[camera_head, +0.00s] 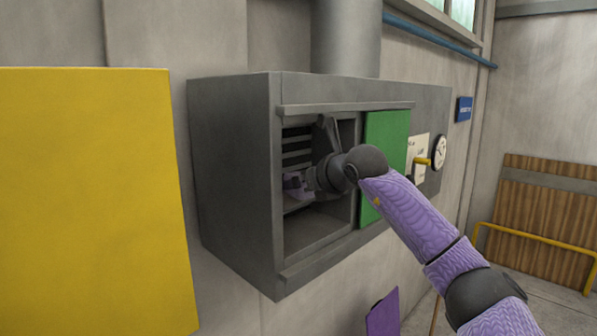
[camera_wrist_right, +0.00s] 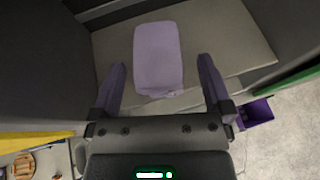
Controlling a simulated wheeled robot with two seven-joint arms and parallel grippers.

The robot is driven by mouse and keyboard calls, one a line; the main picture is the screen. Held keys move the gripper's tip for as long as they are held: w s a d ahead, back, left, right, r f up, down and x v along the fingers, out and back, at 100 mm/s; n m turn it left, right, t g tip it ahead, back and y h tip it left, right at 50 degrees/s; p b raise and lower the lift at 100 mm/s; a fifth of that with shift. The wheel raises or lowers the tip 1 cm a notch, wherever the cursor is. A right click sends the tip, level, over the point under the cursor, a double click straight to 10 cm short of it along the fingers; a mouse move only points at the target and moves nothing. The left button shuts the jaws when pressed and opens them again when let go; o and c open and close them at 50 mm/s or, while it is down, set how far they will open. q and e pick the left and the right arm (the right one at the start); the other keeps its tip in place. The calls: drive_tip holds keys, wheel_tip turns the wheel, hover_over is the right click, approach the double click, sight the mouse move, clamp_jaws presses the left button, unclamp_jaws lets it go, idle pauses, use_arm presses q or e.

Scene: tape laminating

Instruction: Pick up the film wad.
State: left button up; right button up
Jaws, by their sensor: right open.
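The film wad (camera_wrist_right: 158,52) is a pale lilac, rounded block lying on a grey shelf inside the wall cabinet. My right gripper (camera_wrist_right: 161,65) is open, with one purple finger on each side of the wad's near part in the right wrist view. A gap shows between each finger and the wad, and I cannot tell how far above the shelf the fingertips are. In the head view my right gripper (camera_head: 296,185) reaches into the cabinet opening. My left gripper is not in view.
The grey cabinet (camera_head: 232,170) has a green sliding panel (camera_head: 385,150) right of its opening, close to my right arm. Dark slats (camera_head: 297,147) line the inside. A yellow panel (camera_head: 90,200) stands at left. A purple bin (camera_wrist_right: 255,112) sits below the cabinet.

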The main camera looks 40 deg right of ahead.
drive_tip(key=shift+w, duration=0.15)
drive_tip(key=shift+s, duration=0.25)
drive_tip(key=shift+c, duration=0.4)
drive_tip(key=shift+w+f, duration=0.1)
drive_tip(key=c, duration=1.1)
drive_tip(key=shift+c, duration=0.2)
